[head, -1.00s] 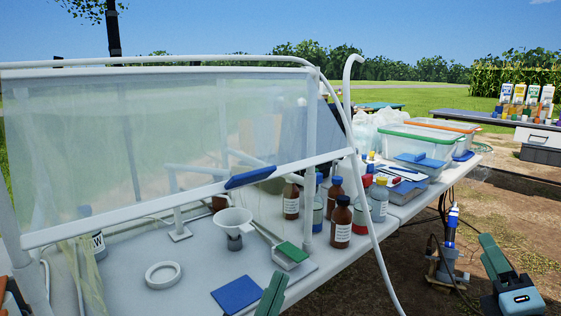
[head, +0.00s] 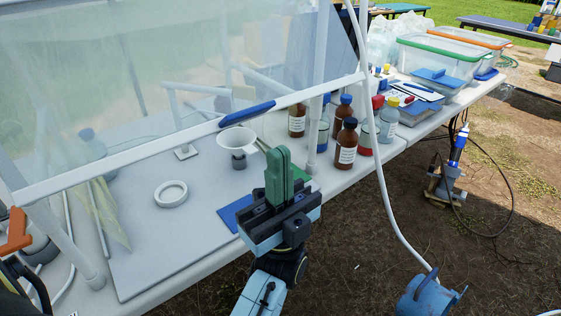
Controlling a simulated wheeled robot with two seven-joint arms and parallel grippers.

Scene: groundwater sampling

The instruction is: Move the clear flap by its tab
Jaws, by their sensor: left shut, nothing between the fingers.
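The clear flap (head: 150,75) is a translucent sheet hanging at a slant in a white frame above the table. A white bar (head: 120,165) runs along its lower edge. The blue tab (head: 247,114) sits on that bar, right of its middle. My left gripper (head: 278,152) is in front of the table's near edge, with its green fingers pointing up and shut together on nothing. In the picture it is below and right of the tab, apart from it. My right gripper is out of view.
Several bottles, one a brown bottle (head: 346,148), stand to the right. A white tube (head: 382,200) hangs over the near edge.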

